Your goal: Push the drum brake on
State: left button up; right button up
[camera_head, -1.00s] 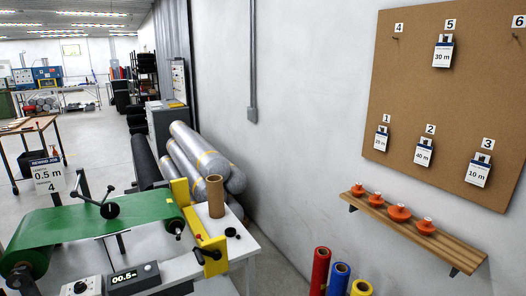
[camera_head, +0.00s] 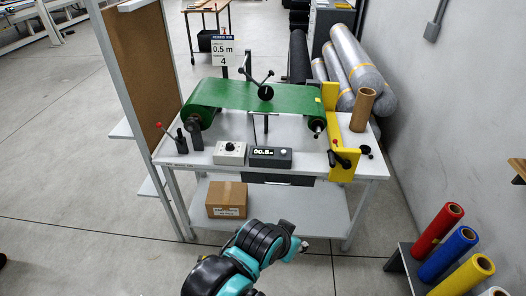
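The bench (camera_head: 175,158) carries a wide green belt (camera_head: 240,95) stretched between end rollers. A black lever with a red knob (camera_head: 160,127) stands at the bench's left end, beside black brackets (camera_head: 193,135). A yellow stand (camera_head: 340,165) at the right end also has a black lever with a red tip (camera_head: 335,143). No label shows which lever is the drum brake. One teal and black arm of mine, seemingly the left, rises from the bottom; its gripper end (camera_head: 298,246) is in front of the bench, apart from both levers. Its fingers are not clear. My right gripper is not in view.
A grey dial box (camera_head: 230,152) and black display box (camera_head: 270,157) sit on the bench front. A cardboard box (camera_head: 227,199) rests on the lower shelf. A brown board (camera_head: 145,75) stands left. Coloured rolls (camera_head: 449,255) stand right. The floor in front is clear.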

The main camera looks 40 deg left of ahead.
aim_at(159, 125)
jog(key=u, duration=2)
jog(key=i+z, duration=0.45)
jog(key=i+j+z, duration=0.15)
jog(key=i+z, duration=0.25)
